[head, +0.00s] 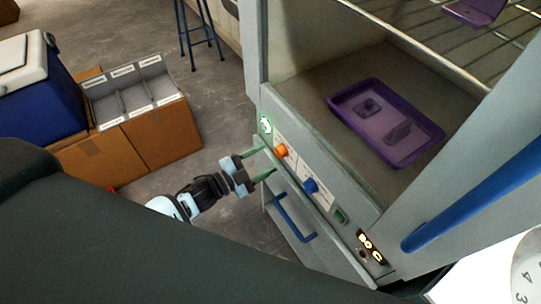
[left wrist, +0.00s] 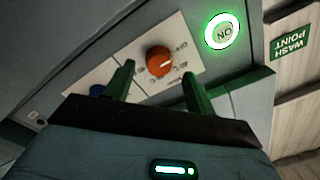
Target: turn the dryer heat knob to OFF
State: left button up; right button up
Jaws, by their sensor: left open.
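The dryer's front panel (head: 347,240) carries an orange knob (head: 281,151) and a blue knob (head: 310,185) on white label plates. The print is too small to tell which knob is heat. In the left wrist view the orange knob (left wrist: 159,61) has a pale pointer mark; its setting cannot be read. My left gripper (head: 263,164) is open, its green fingers pointing at the panel. In the wrist view the fingers (left wrist: 158,69) stand either side of the orange knob, with a gap; contact is not visible. The blue knob (left wrist: 97,90) is partly hidden behind a finger. My right gripper is not in view.
A green-lit ON button (left wrist: 222,31) sits beside the orange knob. A blue handle (head: 295,220) is below the panel. A purple tray (head: 338,98) lies inside the dryer under a wire shelf. Cardboard boxes (head: 160,136) and a blue cooler (head: 40,105) stand at left.

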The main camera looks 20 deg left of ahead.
pick_arm(q)
jog(key=v, duration=0.4)
jog(key=shift+s+a, duration=0.1)
jog(key=shift+s, duration=0.05)
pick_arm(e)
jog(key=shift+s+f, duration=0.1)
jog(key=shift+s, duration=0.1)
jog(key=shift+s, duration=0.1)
pick_arm(q)
jog(key=s+f+n+g+y+p, duration=0.2)
jog(key=s+n, duration=0.5)
jog(key=s, duration=0.8)
jog(key=s+f+n+g+y+p, duration=0.2)
jog(key=s+n+y, duration=0.5)
jog(key=s, duration=0.7)
jog(key=shift+s+d+f+g+p, duration=0.2)
jog(key=shift+s+f+g+p, duration=0.2)
jog(key=shift+f+g, duration=0.45)
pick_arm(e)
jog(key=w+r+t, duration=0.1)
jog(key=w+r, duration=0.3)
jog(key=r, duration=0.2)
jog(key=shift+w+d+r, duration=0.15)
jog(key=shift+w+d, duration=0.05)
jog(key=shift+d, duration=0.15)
pick_arm(q)
jog(key=shift+r, duration=0.1)
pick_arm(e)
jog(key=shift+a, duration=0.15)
